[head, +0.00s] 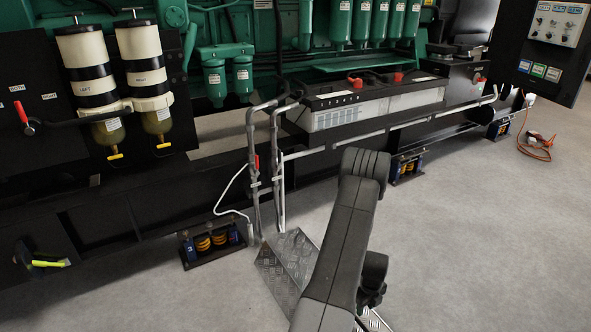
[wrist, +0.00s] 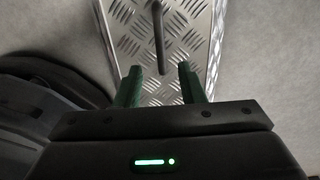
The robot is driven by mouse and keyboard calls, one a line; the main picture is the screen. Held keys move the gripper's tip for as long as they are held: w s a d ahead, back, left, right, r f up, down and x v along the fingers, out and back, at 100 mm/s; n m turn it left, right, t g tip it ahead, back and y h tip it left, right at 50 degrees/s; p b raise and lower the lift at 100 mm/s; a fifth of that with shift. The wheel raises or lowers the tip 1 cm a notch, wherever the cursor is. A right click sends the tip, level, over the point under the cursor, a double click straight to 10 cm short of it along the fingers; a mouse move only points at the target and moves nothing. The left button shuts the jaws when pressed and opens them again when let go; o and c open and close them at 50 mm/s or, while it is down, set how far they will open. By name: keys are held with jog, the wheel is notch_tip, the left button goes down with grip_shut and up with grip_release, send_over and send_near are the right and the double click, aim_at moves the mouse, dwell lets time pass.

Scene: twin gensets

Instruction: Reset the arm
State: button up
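My gripper (wrist: 159,86) shows in the wrist view with two green fingers apart and nothing between them. It points down over a diamond-plate metal step (wrist: 190,25). A grey bar (wrist: 158,35) stands out over the plate just beyond the fingertips, not between them. In the head view my arm reaches down in front of the step (head: 284,268), covering part of it. The gripper's fingers cannot be made out there.
The green genset (head: 290,45) stands on a black skid behind my arm. Two filters (head: 88,62) (head: 143,60), a battery (head: 370,100), a grey handrail (head: 252,150), spring mounts (head: 212,243) and a control panel (head: 550,40) are around. An orange cable (head: 537,147) lies far right.

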aim_at(361, 324)
notch_tip(361, 324, down, 12)
jog(key=b, duration=0.5)
jog(key=shift+r, duration=0.1)
notch_tip(361, 324, up, 11)
jog(key=p, duration=0.4)
jog(key=w+a+r+n, duration=0.4)
jog(key=a+r+n, duration=0.5)
jog(key=r+n, duration=0.3)
jog(key=w+a+r+n, duration=0.3)
jog(key=a+r+n, duration=0.7)
jog(key=r+n, duration=0.3)
jog(key=shift+w+a, duration=0.2)
jog(key=shift+w, duration=0.2)
jog(key=shift+r, duration=0.1)
